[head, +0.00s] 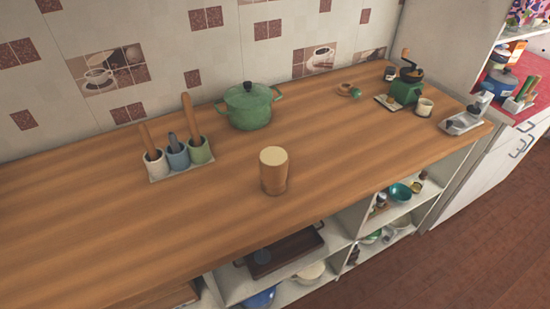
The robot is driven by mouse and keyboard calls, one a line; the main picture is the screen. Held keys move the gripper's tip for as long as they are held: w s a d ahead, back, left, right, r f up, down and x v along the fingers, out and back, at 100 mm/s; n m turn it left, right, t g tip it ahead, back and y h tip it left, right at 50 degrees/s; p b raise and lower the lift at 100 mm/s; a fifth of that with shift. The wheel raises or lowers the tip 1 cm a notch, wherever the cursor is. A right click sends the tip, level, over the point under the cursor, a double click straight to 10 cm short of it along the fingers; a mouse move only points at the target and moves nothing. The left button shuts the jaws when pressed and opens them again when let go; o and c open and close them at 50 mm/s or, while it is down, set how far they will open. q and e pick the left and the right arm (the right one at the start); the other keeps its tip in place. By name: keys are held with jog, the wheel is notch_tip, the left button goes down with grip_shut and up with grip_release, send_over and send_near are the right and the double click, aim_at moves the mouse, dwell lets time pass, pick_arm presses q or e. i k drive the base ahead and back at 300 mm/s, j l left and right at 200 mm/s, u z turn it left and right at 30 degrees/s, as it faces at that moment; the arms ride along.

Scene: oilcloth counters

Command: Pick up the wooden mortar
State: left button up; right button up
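A light-brown wooden vessel (273,178), which looks like the wooden mortar, stands upright on the wooden counter (90,235) near its front edge. It narrows slightly toward the base, and its round top is pale cream; I cannot tell whether that is an opening or a closed face. Nothing touches it. Neither of my grippers shows in the head view.
A green lidded pot (249,108) stands behind the vessel. To its left is a tray (183,170) with three small pots holding utensils. A coffee grinder (406,88) and a small cup (424,107) stand at the far right. Open shelves (340,238) lie below.

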aim_at(273, 159)
jog(key=k+j+z, duration=0.15)
jog(key=j+z, duration=0.25)
jog(key=k+j+z, duration=0.15)
jog(key=z, duration=0.25)
jog(key=k+j+z, duration=0.2)
jog(key=z, duration=0.2)
